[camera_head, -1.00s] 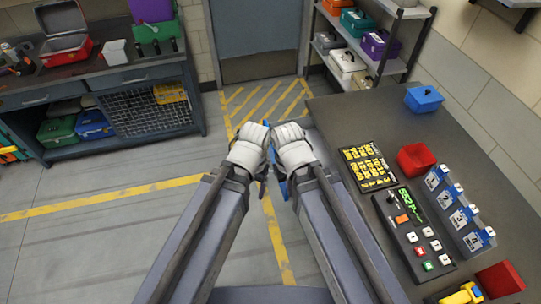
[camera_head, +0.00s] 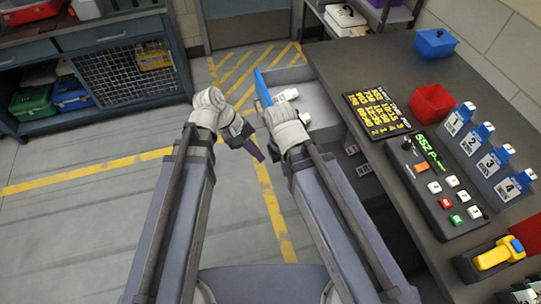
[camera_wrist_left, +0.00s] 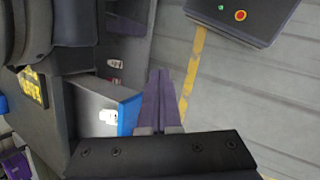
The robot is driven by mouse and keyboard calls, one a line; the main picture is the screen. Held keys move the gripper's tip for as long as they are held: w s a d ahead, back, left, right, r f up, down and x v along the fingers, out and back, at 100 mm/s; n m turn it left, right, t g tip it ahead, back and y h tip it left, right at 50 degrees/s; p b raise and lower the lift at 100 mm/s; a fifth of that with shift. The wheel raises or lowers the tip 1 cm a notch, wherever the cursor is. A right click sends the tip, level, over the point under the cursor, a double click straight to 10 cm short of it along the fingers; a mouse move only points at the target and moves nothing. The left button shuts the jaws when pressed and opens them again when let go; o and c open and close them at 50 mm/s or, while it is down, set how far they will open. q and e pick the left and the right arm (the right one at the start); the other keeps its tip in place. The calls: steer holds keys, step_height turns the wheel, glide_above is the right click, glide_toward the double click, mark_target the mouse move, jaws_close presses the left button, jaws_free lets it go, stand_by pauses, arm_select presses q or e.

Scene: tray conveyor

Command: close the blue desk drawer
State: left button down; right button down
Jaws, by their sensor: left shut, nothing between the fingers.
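The desk drawer stands open at the desk's left side in the head view. Its blue front (camera_head: 262,88) faces left, and its grey inside (camera_head: 316,100) is bare apart from a white item (camera_head: 286,95). My left gripper (camera_head: 256,151) is shut and empty, left of and below the blue front, apart from it. In the left wrist view its closed fingers (camera_wrist_left: 161,98) point past the blue front (camera_wrist_left: 129,114), with a narrow gap between. My right gripper (camera_head: 283,125) is near the drawer's near end. Its fingers are hidden, and I cannot tell whether it touches.
The desk (camera_head: 400,70) on the right bears a blue box (camera_head: 435,43), a red bin (camera_head: 431,103), a control panel (camera_head: 440,185) and numbered holders (camera_head: 488,150). A workbench (camera_head: 100,45) stands at the back left. The floor left of the drawer is clear.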

arm_select(q)
steer(key=w+a+f+n+t+h+b, duration=0.2)
steer(key=w+f+n+h+b, duration=0.5)
steer(key=f+b, duration=0.65)
steer(key=w+a+f+n+t+h+b, duration=0.1)
steer(key=w+a+n+t+h+b, duration=0.2)
steer(key=b, duration=1.4)
steer(key=w+a+n+h, duration=0.1)
steer(key=a+n, duration=0.3)
steer(key=n, duration=0.1)
steer(key=shift+w+a+n+t+h, duration=0.15)
steer(key=shift+n+t+h, duration=0.15)
steer(key=shift+t, duration=0.1)
steer(key=x, duration=1.4)
